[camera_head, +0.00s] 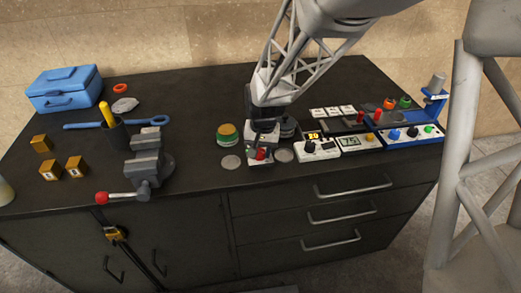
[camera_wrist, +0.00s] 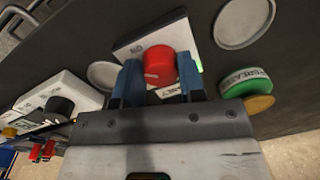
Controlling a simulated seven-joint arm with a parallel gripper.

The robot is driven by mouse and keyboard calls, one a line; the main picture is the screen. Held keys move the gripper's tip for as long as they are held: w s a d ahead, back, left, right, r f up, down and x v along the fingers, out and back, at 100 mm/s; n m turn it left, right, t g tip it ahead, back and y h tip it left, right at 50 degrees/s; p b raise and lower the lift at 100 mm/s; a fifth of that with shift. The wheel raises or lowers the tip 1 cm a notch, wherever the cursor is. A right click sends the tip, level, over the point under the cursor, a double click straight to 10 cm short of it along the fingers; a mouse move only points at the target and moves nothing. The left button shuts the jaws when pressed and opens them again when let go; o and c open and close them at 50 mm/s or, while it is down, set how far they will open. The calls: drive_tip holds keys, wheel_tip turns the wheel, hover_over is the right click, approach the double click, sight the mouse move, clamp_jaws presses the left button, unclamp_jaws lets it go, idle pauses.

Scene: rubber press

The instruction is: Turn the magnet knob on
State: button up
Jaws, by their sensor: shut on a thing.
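The magnet knob (camera_wrist: 159,66) is round and red with a pale mark on its face. It sits on a small white box (camera_wrist: 131,50), with a bit of green light at the box's right edge in the wrist view. My gripper (camera_wrist: 162,74) has its two blue fingers on either side of the knob, shut on it. In the head view the knob (camera_head: 260,154) shows as red at the front of the white box (camera_head: 257,160), with my gripper (camera_head: 262,138) reaching down from above and behind, partly hiding the box.
A green and yellow grease tin (camera_head: 227,134) stands left of the box. Flat round discs (camera_head: 231,162) lie nearby. A white unit with a black knob and yellow digits (camera_head: 317,149) is close on the right. A vise (camera_head: 147,165) stands farther left.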

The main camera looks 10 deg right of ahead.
sight(262, 152)
drive_tip(key=m, duration=0.3)
drive_tip(key=shift+m, duration=0.3)
idle(0.4)
drive_tip(key=o, duration=0.9)
drive_tip(key=shift+r, duration=0.15)
wheel_tip(262, 152, up, 7)
drive_tip(key=shift+s+d+r, duration=0.1)
drive_tip(key=shift+d+r, duration=0.05)
drive_tip(key=shift+r, duration=0.1)
drive_tip(key=shift+s+r, duration=0.1)
